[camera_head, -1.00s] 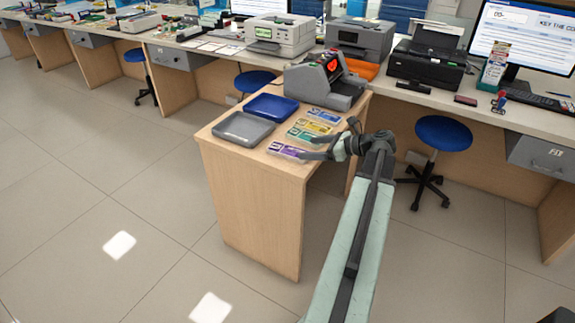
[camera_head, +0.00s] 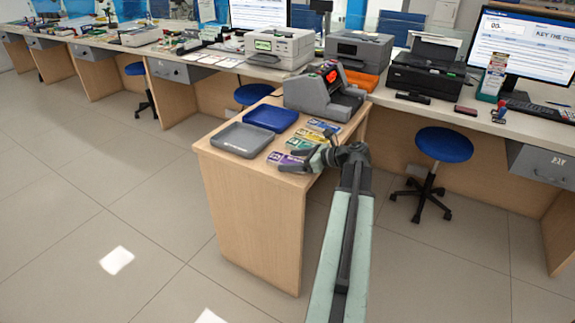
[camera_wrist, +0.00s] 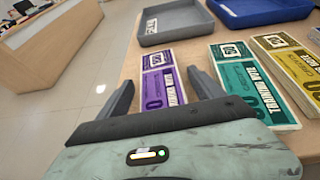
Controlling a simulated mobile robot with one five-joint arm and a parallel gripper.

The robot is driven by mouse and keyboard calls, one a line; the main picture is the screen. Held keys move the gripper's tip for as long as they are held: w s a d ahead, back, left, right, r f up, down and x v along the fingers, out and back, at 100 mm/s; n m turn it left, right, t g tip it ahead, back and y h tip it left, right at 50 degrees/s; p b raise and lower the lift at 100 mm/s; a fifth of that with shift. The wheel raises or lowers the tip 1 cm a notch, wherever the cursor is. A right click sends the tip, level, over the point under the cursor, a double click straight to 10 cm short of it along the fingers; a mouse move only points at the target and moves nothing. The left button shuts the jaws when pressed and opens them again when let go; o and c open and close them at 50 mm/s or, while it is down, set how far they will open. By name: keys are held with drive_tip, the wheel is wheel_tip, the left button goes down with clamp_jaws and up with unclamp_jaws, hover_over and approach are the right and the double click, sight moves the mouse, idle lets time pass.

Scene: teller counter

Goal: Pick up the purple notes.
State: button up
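The purple notes (camera_wrist: 162,82) lie flat on the wooden side counter (camera_wrist: 131,52), closest to its left edge in the wrist view. In the head view the purple notes (camera_head: 286,160) are partly covered by my gripper. My gripper (camera_wrist: 160,80) is open, its two dark fingers apart on either side of the purple notes in the wrist view. The near end of the notes is close to the gripper body. Nothing is held between the fingers. I cannot tell how high the fingertips are above the counter.
Green notes (camera_wrist: 247,80) lie just right of the right finger, and yellow notes (camera_wrist: 290,65) beyond them. A grey tray (camera_head: 240,139) and a blue tray (camera_head: 271,117) sit behind. A note counting machine (camera_head: 322,92) stands at the counter's back. Blue notes (camera_head: 323,127) lie near it.

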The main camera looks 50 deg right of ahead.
sight(292, 161)
drive_tip(key=c, duration=1.3)
drive_tip(key=shift+r+p, duration=0.45)
wheel_tip(292, 161, up, 3)
drive_tip(key=p, duration=0.3)
drive_tip(key=shift+r, duration=0.1)
drive_tip(key=s+d+r+p, duration=0.1)
drive_tip(key=s+d, duration=0.3)
drive_tip(key=s, duration=0.3)
drive_tip(key=s+d, duration=0.4)
drive_tip(key=s, duration=0.3)
wheel_tip(292, 161, up, 18)
drive_tip(key=p, duration=1.8)
drive_tip(key=shift+a+r, duration=0.1)
drive_tip(key=shift+r, duration=0.1)
